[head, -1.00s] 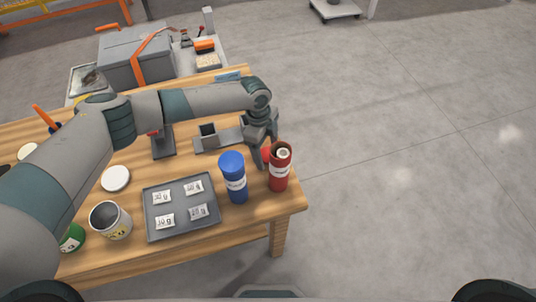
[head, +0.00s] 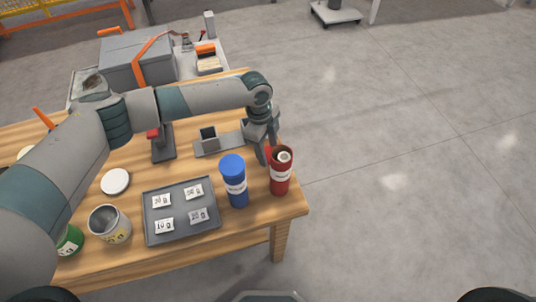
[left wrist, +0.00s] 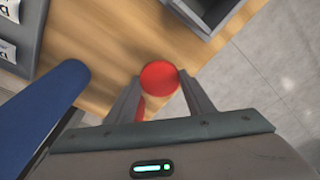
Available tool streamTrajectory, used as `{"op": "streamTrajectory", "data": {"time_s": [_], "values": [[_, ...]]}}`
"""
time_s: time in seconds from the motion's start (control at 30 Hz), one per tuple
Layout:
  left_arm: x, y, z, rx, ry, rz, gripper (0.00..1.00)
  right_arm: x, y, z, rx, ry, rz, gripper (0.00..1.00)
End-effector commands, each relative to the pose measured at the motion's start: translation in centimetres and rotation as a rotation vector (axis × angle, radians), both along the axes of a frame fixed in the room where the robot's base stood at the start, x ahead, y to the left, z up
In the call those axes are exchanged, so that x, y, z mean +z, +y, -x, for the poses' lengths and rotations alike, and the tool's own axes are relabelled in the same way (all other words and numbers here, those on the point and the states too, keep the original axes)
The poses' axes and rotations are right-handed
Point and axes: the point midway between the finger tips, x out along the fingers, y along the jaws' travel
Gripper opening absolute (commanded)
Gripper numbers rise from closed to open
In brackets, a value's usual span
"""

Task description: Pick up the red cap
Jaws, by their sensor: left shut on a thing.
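The red cap (left wrist: 159,77) is round and sits between the two fingers of my left gripper (left wrist: 155,88) in the left wrist view. The fingers are shut on it. In the head view the left gripper (head: 267,152) points down just behind and left of the red canister (head: 280,180), and only a little of the cap shows there. The red canister stands upright and open near the table's right edge, with a pale roll inside. My right gripper is not in view.
A blue bottle (head: 234,182) stands close beside the red canister. A grey tray (head: 181,229) with several white packets lies to its left. A grey holder (head: 222,143) lies behind. An open tin (head: 109,224) and a white lid (head: 115,182) are further left.

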Motion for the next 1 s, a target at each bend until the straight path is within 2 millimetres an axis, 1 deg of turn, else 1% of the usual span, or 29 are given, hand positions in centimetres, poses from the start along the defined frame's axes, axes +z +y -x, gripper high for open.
{"op": "streamTrajectory", "data": {"time_s": [0.03, 0.3, 0.4, 0.5, 0.63, 1.0], "values": [[0.5, 0.0, 0.0, -0.003, -0.003, 0.002, 0.27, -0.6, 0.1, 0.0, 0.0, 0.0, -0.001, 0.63], [5.0, 0.0, 0.0, -0.002, -0.003, 0.001, 0.27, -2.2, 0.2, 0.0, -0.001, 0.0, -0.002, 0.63], [6.3, -0.1, 0.0, -0.003, -0.002, 0.002, 0.27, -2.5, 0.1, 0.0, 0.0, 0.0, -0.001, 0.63], [7.2, 0.0, 0.0, -0.002, -0.001, 0.001, 0.27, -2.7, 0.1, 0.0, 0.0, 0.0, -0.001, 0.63], [7.7, -0.1, 0.0, -0.001, 0.0, 0.001, 0.27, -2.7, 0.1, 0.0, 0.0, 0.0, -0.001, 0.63], [7.7, 0.0, 0.0, -0.001, 0.0, 0.001, 0.27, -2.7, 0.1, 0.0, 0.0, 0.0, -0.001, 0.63]]}}
